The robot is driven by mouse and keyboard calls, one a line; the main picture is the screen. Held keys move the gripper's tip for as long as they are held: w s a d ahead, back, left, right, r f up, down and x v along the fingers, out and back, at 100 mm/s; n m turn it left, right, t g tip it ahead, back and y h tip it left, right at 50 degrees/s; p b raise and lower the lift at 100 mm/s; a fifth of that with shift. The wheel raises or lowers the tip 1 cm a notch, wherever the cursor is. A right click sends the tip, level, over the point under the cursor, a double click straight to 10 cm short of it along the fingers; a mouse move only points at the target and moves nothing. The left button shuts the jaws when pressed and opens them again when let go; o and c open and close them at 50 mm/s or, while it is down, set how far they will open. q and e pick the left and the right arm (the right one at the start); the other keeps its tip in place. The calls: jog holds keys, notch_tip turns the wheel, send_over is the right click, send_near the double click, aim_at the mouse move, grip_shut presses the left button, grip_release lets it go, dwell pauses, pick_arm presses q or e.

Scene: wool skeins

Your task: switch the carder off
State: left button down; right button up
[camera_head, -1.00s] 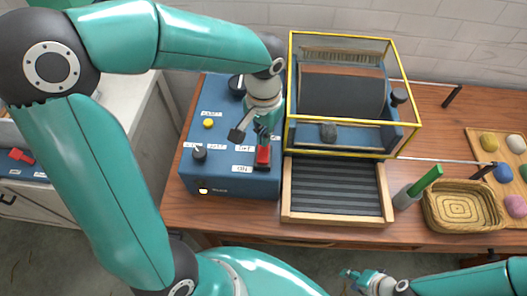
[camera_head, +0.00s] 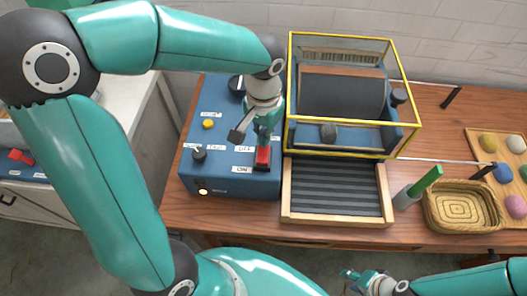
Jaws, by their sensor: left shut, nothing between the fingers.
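The carder's blue control box (camera_head: 215,120) stands on the wooden table at the left. A red switch (camera_head: 263,157) sits on its right side, beside small white labels too small to read surely. My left gripper (camera_head: 264,140) is shut and empty, pointing down just above and behind the switch; I cannot tell whether it touches it. The box has a yellow button (camera_head: 208,124), a black knob (camera_head: 199,154) and a small pale lamp (camera_head: 203,192) on its front. The carder's dark drum (camera_head: 342,96) is inside a yellow-edged guard. My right gripper (camera_head: 355,276) is low, away from the carder, its jaws unclear.
A ribbed tray (camera_head: 290,215) lies in front of the guard. A grey holder with a green handle (camera_head: 425,181) and a woven basket (camera_head: 436,190) stand right of it. Coloured wool lies on a board (camera_head: 477,136) at the far right. A thin metal rod spans behind the basket.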

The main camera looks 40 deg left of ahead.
pick_arm(q)
jog(key=shift+f+b, duration=1)
jog(key=shift+f, duration=0.2)
dwell(0.5)
jog(key=shift+r, duration=0.1)
jog(key=shift+r+p, duration=2.85)
jog(key=shift+r, duration=0.65)
jog(key=shift+f, duration=0.1)
